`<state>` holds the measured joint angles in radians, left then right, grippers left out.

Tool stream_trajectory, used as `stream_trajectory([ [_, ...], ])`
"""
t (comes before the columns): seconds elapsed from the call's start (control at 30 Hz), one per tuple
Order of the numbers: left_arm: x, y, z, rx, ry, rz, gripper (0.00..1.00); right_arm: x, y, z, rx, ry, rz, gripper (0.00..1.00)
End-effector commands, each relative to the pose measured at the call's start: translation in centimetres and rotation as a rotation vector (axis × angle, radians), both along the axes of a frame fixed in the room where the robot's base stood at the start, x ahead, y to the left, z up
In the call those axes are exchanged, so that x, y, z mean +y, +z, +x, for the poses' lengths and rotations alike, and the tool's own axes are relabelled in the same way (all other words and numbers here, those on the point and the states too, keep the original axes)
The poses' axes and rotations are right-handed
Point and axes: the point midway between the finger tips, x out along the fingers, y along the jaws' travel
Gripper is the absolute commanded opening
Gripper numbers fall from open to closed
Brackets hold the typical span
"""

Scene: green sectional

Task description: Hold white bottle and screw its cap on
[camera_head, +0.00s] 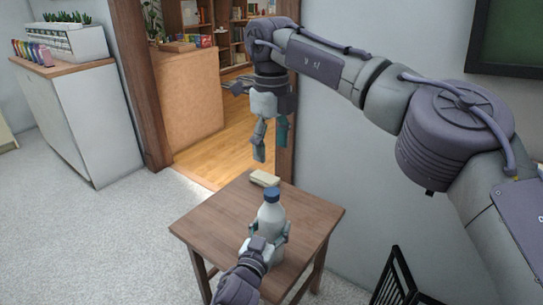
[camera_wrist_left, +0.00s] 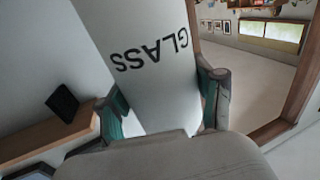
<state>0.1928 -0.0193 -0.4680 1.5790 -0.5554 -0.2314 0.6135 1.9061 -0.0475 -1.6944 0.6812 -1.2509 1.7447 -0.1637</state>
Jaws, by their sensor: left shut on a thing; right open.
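A white bottle (camera_head: 271,216) with a blue cap (camera_head: 272,194) on its top stands upright at the small wooden table. My left gripper (camera_head: 266,240) is shut around the bottle's lower body. In the left wrist view the white bottle (camera_wrist_left: 145,45) fills the space between the fingers of my left gripper (camera_wrist_left: 165,112), with "GLASS" lettering on its side. My right gripper (camera_head: 270,140) is open and empty, above the table and higher than the cap, with its fingers pointing down. I cannot tell how tightly the cap sits.
The wooden table (camera_head: 215,226) has a pale block-like object (camera_head: 264,178) near its back corner. A black slatted object (camera_head: 395,280) stands at the lower right. A white cabinet (camera_head: 85,110) is at the left, and a doorway opens behind. The table's right part is clear.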

Motion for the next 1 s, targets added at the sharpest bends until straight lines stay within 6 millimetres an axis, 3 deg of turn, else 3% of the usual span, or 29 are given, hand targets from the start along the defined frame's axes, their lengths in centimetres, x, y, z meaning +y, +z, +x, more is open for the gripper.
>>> stream_trajectory([
  [0.23,0.0,0.0,0.0,0.0,0.0,0.0,0.0,0.0,0.1,0.0,0.0,0.0,0.0,0.68],
  [0.27,0.0,0.0,0.0,0.0,0.0,0.0,0.7,0.0,0.1,0.0,0.0,0.0,0.0,0.68],
  [0.4,0.0,0.0,0.0,0.0,0.0,0.0,0.93,0.0,0.1,0.0,-0.001,-0.001,0.001,0.68],
  [0.77,0.0,0.0,-0.1,0.0,0.0,0.0,0.96,0.0,0.1,0.0,-0.001,-0.001,0.001,0.68],
  [1.0,1.1,-0.2,-3.0,0.003,0.0,0.001,0.96,0.0,0.1,0.0,-0.001,-0.001,0.001,0.68],
])
